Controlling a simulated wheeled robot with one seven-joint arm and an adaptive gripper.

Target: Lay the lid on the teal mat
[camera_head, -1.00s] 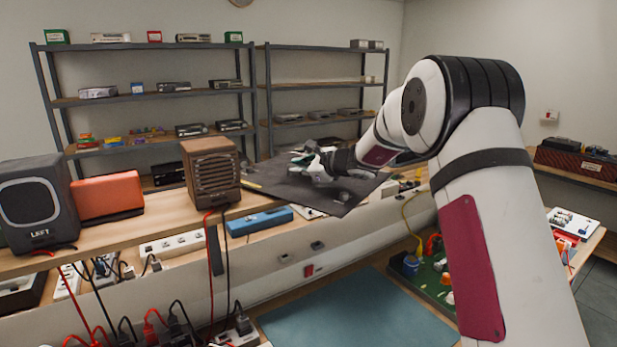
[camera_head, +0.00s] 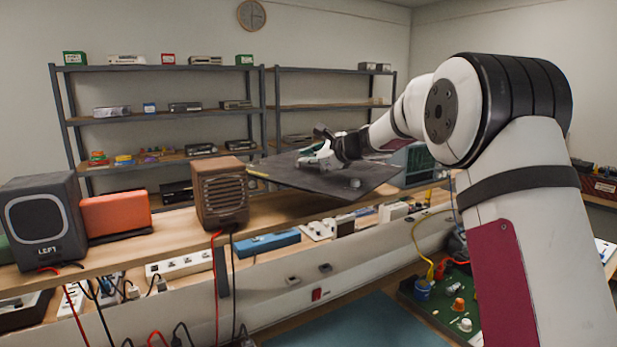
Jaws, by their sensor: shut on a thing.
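The lid (camera_head: 322,180) is a dark, flat panel with a small round grey knob near its front right. It is in the middle of the head view, roughly level and above the upper bench shelf. My gripper (camera_head: 318,160) is over the lid's back part and is shut on it; the lid and the small scale hide the exact grip. The teal mat (camera_head: 350,328) lies on the lower worktop at the bottom of the view, below and nearer than the lid. Its front part is cut off by the frame.
A brown radio (camera_head: 221,192), an orange box (camera_head: 116,215) and a dark speaker (camera_head: 42,222) stand on the upper shelf to the left. Cables hang in front of the shelf. A green tray (camera_head: 437,318) of small parts sits right of the mat.

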